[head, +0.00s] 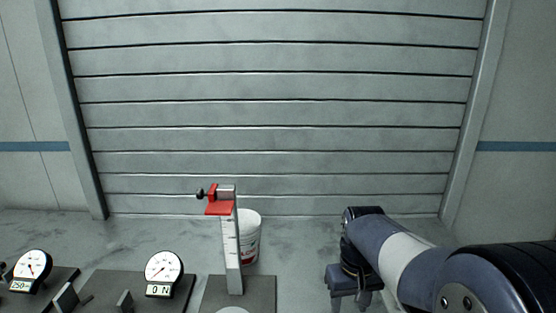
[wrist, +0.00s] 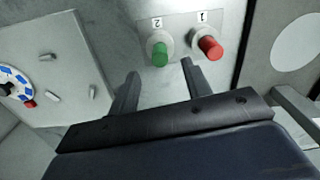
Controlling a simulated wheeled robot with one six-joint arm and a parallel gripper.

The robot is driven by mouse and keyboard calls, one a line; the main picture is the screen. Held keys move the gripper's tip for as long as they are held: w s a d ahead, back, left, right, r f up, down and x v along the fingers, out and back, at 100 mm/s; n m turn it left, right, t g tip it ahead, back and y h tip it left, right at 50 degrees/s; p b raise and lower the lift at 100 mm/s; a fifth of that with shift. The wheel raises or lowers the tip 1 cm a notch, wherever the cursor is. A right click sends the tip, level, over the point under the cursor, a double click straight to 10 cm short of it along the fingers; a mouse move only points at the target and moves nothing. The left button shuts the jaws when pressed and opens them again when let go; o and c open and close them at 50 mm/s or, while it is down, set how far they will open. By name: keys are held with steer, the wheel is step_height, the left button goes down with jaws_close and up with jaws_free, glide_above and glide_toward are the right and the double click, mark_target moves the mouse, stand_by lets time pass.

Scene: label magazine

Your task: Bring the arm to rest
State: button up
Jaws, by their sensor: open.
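My arm (head: 400,255) reaches in from the right in the head view and bends down at its far end. My gripper (head: 350,298) hangs there, with its fingers hard to make out at the lower edge. In the wrist view my gripper (wrist: 160,68) shows two dark fingers spread apart with nothing held between them. A green knob (wrist: 160,54) under the label 2 shows between and beyond the fingertips. A red knob (wrist: 210,47) under the label 1 is just right of the right finger. I cannot tell whether the fingers touch anything.
In the head view a post with a red clamp (head: 219,208) stands left of my gripper, before a white bucket (head: 250,238). Two dial gauges (head: 163,274) (head: 32,268) stand at lower left. A shutter (head: 280,120) closes the back. A dial plate (wrist: 60,75) shows in the wrist view.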

step_height(320, 180, down, 7)
steer(key=shift+s+f, duration=0.1)
step_height(320, 180, up, 4)
steer(key=p, duration=0.3)
steer(key=shift+f, duration=0.15)
step_height(320, 180, up, 6)
steer(key=p, duration=0.3)
steer(key=shift+f+p, duration=0.25)
steer(key=shift+p, duration=0.15)
steer(key=shift+f, duration=0.15)
